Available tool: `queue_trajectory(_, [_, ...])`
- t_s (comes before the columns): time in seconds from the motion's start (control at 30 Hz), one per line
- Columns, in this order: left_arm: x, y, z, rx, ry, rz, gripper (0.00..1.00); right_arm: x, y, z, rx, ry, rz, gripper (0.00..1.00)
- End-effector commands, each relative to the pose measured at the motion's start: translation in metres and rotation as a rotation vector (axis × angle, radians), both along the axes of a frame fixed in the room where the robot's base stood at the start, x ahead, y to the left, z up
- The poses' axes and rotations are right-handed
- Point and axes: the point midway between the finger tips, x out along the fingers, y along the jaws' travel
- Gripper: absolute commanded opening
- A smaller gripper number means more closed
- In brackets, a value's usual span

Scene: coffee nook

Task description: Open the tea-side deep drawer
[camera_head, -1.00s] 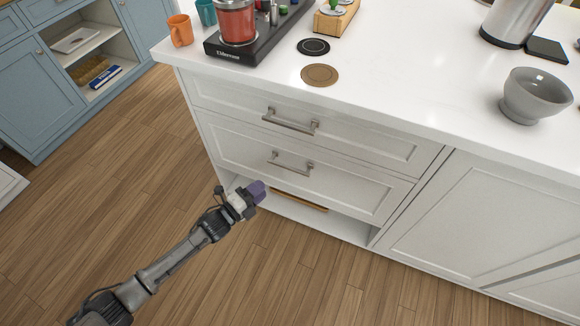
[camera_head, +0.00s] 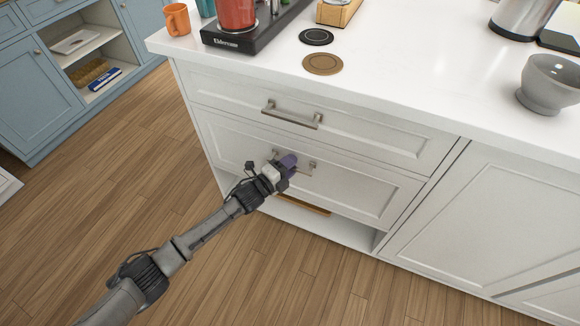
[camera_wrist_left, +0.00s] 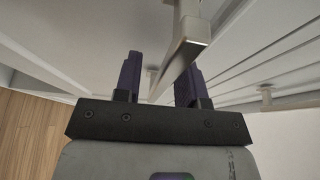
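The white counter has two closed drawers, an upper one (camera_head: 345,128) and a lower, deeper one (camera_head: 355,190). Each has a grey bar handle: the upper handle (camera_head: 291,116) is clear, while the lower handle (camera_head: 311,167) is partly hidden by my left gripper (camera_head: 287,164). In the left wrist view, my left gripper (camera_wrist_left: 158,78) has its two purple fingers apart. A bar handle (camera_wrist_left: 187,52) runs between and ahead of them, nearer the right finger. I cannot tell whether a finger touches it. My right gripper is not in view.
Below the drawers is an open shelf with a wooden item (camera_head: 304,205). A closed cabinet door (camera_head: 480,220) stands to the right. The countertop (camera_head: 420,85) carries a grey bowl (camera_head: 549,84), coasters and an orange mug (camera_head: 176,19). The wood floor (camera_head: 110,200) in front is clear.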

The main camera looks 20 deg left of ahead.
Motion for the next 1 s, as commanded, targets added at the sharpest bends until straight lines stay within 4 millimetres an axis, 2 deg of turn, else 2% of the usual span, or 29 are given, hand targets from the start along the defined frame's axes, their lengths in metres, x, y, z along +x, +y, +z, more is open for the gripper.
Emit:
queue_trajectory(0.27, [0.0008, -0.0004, 0.0005, 0.0, 0.0, 0.0, 0.37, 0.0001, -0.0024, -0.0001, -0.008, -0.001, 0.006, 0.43])
queue_trajectory(0.67, [0.0007, -0.0002, 0.0004, 0.0, -0.001, 0.0, 0.0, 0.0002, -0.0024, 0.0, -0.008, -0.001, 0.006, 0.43])
queue_trajectory(1.0, [0.0006, -0.0001, 0.0004, 0.0, -0.001, 0.0, 0.0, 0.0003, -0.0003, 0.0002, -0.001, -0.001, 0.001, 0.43])
